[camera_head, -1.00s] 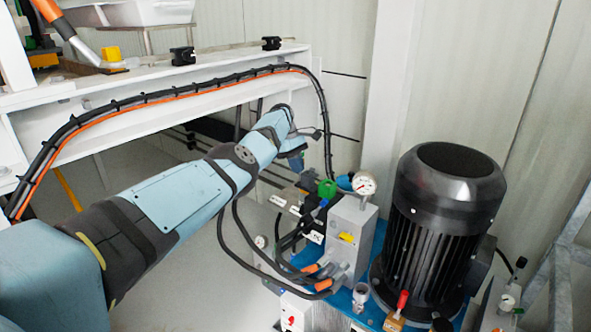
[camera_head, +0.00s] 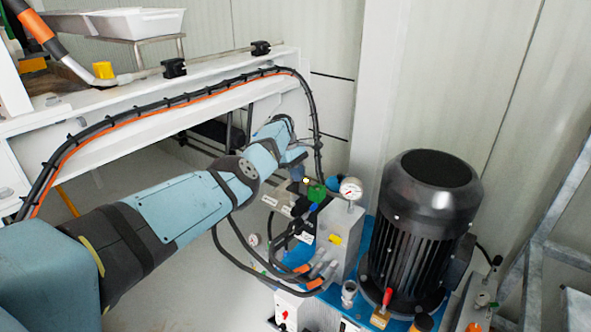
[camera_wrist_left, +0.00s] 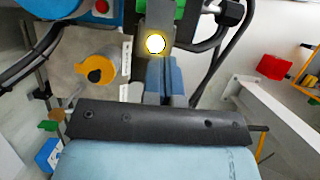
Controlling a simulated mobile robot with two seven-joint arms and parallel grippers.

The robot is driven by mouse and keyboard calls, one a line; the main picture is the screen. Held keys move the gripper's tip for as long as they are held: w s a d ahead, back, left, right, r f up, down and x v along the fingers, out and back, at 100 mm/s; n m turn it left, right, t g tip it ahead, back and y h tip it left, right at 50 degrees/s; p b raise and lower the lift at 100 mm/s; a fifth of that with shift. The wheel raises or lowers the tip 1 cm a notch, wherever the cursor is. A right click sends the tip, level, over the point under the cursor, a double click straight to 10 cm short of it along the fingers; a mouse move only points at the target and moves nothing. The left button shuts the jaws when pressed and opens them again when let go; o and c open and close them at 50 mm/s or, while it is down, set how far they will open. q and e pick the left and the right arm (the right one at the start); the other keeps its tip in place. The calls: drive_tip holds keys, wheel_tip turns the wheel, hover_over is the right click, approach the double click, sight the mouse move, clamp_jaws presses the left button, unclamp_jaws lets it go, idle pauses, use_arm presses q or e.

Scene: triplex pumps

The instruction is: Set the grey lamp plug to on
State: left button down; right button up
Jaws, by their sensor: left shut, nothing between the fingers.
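In the left wrist view, the grey lamp plug (camera_wrist_left: 157,22) is a grey block whose round lamp shines white inside a yellow ring. My left gripper (camera_wrist_left: 167,64) has its blue fingers shut and empty, with the tips just below the lamp in the picture. Whether they touch the plug cannot be told. In the head view my left gripper (camera_head: 297,168) is at the far end of the arm, by the valve block's back left. My right gripper is in neither view.
A black motor (camera_head: 428,225) stands to the right. A yellow knob (camera_wrist_left: 97,68) sits left of the fingers in the wrist view.

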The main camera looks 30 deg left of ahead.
use_arm(q)
drive_tip(key=p+v, duration=0.3)
drive_tip(key=v, duration=1.1)
drive_tip(key=shift+p, duration=0.3)
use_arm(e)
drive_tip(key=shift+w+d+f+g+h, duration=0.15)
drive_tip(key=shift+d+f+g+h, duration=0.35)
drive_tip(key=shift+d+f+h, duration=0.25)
use_arm(q)
drive_tip(key=shift+f, duration=0.1)
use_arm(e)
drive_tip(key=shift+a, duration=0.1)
